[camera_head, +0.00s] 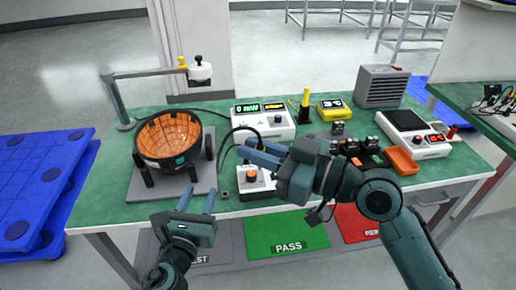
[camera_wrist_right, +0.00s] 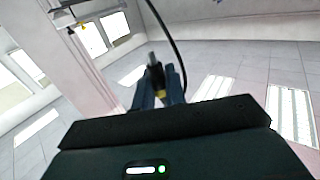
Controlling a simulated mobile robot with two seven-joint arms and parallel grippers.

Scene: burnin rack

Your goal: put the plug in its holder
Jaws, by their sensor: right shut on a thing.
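My right gripper (camera_head: 261,152) is shut on a plug and holds it above the front middle of the green bench. In the right wrist view the plug (camera_wrist_right: 156,78) is dark, with a metal tip and a yellowish band, between the fingers (camera_wrist_right: 158,88). A black cable (camera_wrist_right: 172,32) runs near it. My left gripper (camera_head: 197,200) is open and empty at the bench's front edge. I cannot tell for certain which thing is the plug's holder. A yellow upright piece (camera_head: 305,97) on a dark base stands behind my right gripper.
An orange-lined bowl (camera_head: 167,137) on a grey stand is at left, under a lamp-like arm (camera_head: 145,73). A white meter (camera_head: 262,119), a yellow display (camera_head: 334,110), a grey box (camera_head: 381,87) and an orange tray (camera_head: 401,160) stand on the bench. A white button box (camera_head: 257,184) is below my right gripper.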

